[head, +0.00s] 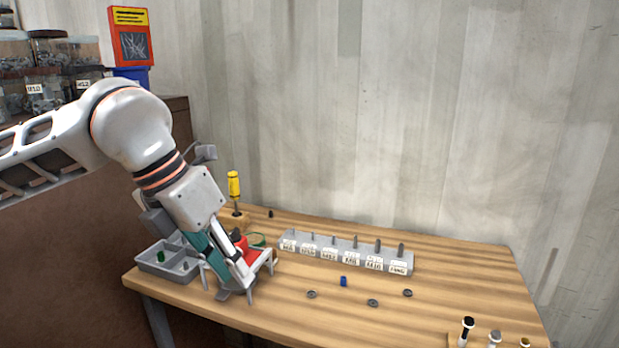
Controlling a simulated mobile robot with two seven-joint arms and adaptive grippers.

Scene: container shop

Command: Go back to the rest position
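My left arm comes in from the left, and its gripper (238,289) points down over the left front part of the wooden table (440,310). The gripper is low, close to the tabletop, just right of a grey divided tray (150,268). Its fingers are small and seen partly from behind, so I cannot tell whether they are open or shut, or whether anything is between them. A red object (238,236) shows partly behind the gripper. My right gripper is not in view.
A grey labelled rack (340,262) with upright pins stands mid-table. A blue piece (343,281) and several dark rings (372,303) lie before it. A yellow-handled screwdriver (234,186) stands behind the gripper. Jars (40,90) fill the upper left. The table's right side is mostly clear.

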